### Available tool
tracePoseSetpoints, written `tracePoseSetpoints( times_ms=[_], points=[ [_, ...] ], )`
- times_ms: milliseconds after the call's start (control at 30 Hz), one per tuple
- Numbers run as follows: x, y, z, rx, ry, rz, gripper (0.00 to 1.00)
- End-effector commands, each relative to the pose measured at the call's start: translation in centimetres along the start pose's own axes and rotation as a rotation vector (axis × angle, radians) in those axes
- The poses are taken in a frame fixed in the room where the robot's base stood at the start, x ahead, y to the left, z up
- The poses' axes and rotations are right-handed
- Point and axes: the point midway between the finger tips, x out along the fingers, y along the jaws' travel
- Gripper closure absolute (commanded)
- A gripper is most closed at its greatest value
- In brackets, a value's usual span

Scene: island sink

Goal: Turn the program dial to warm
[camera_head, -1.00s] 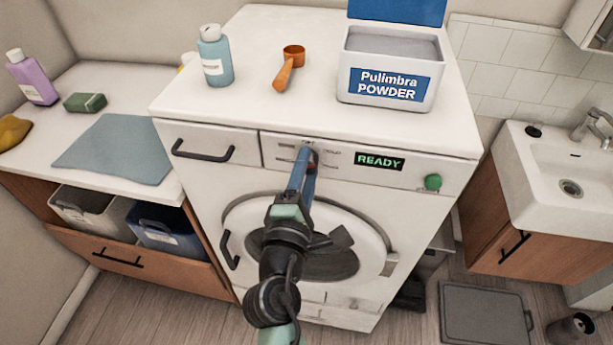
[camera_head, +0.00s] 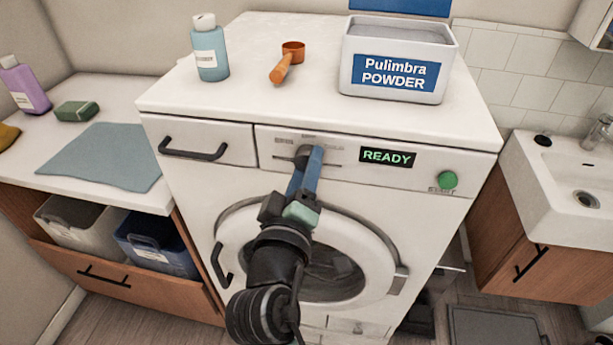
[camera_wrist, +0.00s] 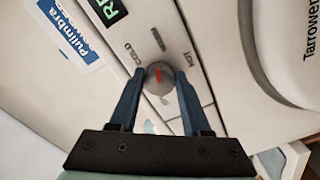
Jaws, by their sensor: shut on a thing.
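The program dial (camera_head: 301,154) is a small round grey knob on the washing machine's front panel, left of the green READY display (camera_head: 387,157). In the wrist view the dial (camera_wrist: 158,86) has a short red mark. COLD is printed on its upper left, HOT on its upper right, and a blurred label lies between them. The red mark appears to lean toward the COLD side of that middle label; its exact setting is hard to read. My gripper (camera_wrist: 159,78) has its two blue fingers closed around the dial's sides. In the head view my gripper partly hides the dial.
A green button (camera_head: 447,180) is at the panel's right. A powder box (camera_head: 398,75), orange scoop (camera_head: 288,60) and blue bottle (camera_head: 209,50) stand on top.

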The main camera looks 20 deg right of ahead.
Motion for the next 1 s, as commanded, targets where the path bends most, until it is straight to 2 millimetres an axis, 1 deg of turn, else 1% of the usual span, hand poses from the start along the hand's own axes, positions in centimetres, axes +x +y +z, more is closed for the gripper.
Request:
tracePoseSetpoints(
  times_ms=[33,300,833,867,900,1000],
  points=[
    [-0.02,-0.36,0.11,0.026,0.001,-0.003,1.0],
    [-0.02,-0.23,0.03,0.114,0.0,-0.003,1.0],
    [-0.01,-0.15,-0.03,0.132,0.0,-0.003,1.0],
    [-0.01,-0.15,-0.03,0.132,0.0,-0.003,0.47],
    [-0.01,-0.15,-0.03,0.132,0.0,-0.003,0.4],
    [-0.01,-0.13,-0.02,0.132,0.0,-0.002,0.22]
  ],
)
